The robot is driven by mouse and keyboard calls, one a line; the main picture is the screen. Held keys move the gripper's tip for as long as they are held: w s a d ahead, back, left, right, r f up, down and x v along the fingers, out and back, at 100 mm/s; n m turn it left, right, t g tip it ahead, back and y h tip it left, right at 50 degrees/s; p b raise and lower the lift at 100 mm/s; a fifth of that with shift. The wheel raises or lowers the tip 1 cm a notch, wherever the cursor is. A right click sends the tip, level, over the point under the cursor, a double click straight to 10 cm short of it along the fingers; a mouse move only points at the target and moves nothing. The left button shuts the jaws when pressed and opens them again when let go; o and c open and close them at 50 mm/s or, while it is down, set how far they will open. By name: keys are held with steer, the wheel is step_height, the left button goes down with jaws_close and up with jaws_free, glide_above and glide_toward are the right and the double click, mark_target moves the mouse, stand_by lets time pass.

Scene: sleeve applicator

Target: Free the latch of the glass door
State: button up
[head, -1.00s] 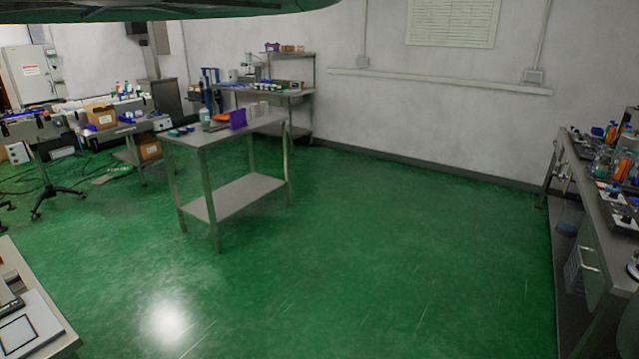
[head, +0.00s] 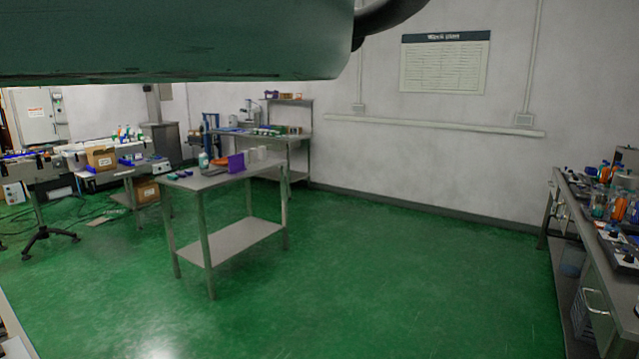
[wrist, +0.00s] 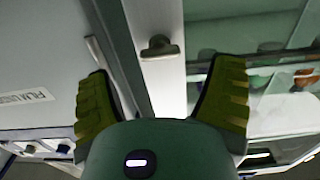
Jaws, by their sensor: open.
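In the wrist view, a small dark latch handle (wrist: 159,47) sits on a pale upright frame strip. What looks like the glass door (wrist: 265,75) is to the right of that strip, with blurred shapes seen through it. My gripper (wrist: 164,70) is open, with its two yellow-green ridged fingers spread wide apart. The latch handle lies ahead of the gap between the fingers, and neither finger visibly touches it. The distance to it is hard to tell. Neither the latch nor the door can be made out in the head view.
A grey panel (wrist: 40,70) with a label stands left of the strip. In the head view, a steel table (head: 225,178) stands mid-left and a cluttered bench (head: 590,225) runs along the right. The green floor (head: 400,270) between them is clear.

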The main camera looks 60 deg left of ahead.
steer(key=shift+p+x, duration=0.65)
steer(key=shift+x, duration=1.85)
steer(key=shift+c, duration=0.4)
steer(key=c, duration=1.1)
